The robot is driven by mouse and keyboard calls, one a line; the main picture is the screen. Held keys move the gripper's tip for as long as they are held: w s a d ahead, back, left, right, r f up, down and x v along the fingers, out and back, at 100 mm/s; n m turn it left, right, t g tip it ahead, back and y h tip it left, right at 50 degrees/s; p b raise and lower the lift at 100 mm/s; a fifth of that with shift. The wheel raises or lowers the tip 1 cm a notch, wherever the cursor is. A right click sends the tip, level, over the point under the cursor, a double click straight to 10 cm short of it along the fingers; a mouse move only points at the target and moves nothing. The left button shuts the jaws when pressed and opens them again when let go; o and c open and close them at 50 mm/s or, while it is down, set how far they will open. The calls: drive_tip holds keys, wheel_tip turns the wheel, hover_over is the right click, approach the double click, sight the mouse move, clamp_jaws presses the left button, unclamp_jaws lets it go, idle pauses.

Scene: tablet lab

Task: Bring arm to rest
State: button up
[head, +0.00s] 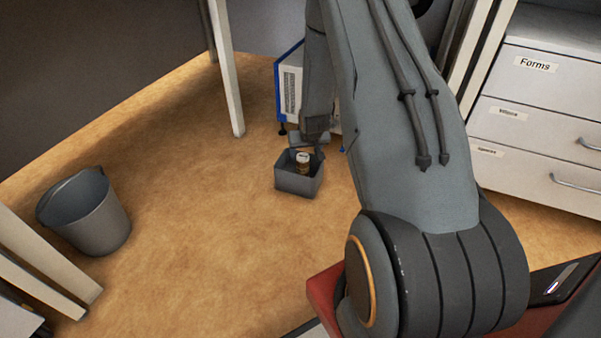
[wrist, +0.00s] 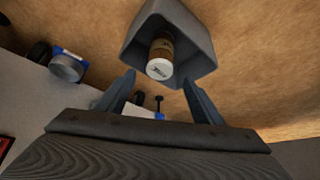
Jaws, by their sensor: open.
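My gripper (wrist: 160,100) is open, with its two fingers apart and nothing between them in the wrist view. Just beyond the fingertips is a small grey open box (wrist: 193,27) with a brown bottle (wrist: 162,54) with a white cap inside. In the head view, the grey box (head: 299,184) with the bottle (head: 303,162) shows below the end of my arm. My arm reaches down across the middle right of the head view. My gripper is mostly hidden there, and its gap to the box is hard to judge.
A grey bucket (head: 84,212) stands on the tan floor at the left. A blue and white machine (head: 290,86) stands behind my arm. White drawers (head: 537,100) labelled "Forms" are at the right. White table legs (head: 226,70) rise at the back. The floor between bucket and box is clear.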

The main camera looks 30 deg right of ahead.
drive_tip(key=shift+s+r, duration=0.25)
drive_tip(key=shift+r, duration=0.2)
drive_tip(key=shift+a, duration=0.15)
